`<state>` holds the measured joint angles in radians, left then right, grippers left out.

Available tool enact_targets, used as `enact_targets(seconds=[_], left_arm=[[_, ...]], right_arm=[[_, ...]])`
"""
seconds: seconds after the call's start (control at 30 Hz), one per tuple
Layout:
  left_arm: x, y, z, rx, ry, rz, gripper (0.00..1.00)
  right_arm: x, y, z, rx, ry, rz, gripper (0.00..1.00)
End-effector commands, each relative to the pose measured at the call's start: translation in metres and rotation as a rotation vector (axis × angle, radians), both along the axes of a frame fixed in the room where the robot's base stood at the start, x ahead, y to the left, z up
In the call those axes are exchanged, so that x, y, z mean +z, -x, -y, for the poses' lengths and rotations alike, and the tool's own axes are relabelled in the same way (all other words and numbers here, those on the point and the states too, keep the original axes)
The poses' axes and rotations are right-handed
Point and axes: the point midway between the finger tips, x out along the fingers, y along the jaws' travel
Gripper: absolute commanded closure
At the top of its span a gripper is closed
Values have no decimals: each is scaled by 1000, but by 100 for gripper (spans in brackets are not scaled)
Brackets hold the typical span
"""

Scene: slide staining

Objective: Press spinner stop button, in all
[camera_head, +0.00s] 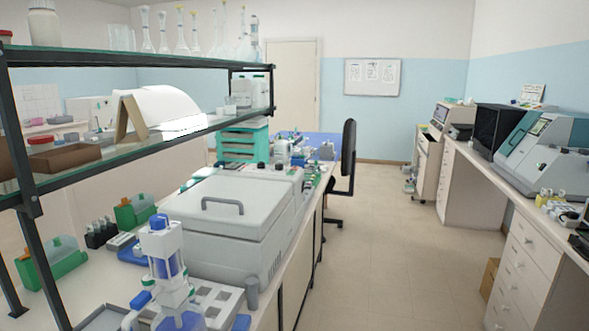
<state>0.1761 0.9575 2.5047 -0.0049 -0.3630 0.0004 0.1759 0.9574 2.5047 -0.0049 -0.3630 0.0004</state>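A large light-grey machine with a closed lid (232,209) and a dark handle stands on the left bench. It looks like the spinner, but I cannot be sure. A stop button is too small to tell apart there. Neither of my grippers shows in this view.
A glass shelf rack (150,150) stands over the left bench. A white and blue dispenser (163,262) stands in front of the grey machine. A black chair (346,165) is beyond the bench. The floor aisle (375,240) is clear. Instruments (545,150) line the right bench.

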Motion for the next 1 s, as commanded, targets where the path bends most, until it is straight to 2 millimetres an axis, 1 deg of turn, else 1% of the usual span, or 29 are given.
enact_targets(seconds=[0.03, 0.07, 0.1, 1.0], left_arm=[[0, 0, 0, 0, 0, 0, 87], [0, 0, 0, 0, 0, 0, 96], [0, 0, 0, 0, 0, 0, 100], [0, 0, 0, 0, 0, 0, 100]], right_arm=[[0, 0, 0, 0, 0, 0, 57], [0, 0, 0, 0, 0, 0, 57], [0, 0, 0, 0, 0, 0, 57], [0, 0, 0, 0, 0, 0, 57]])
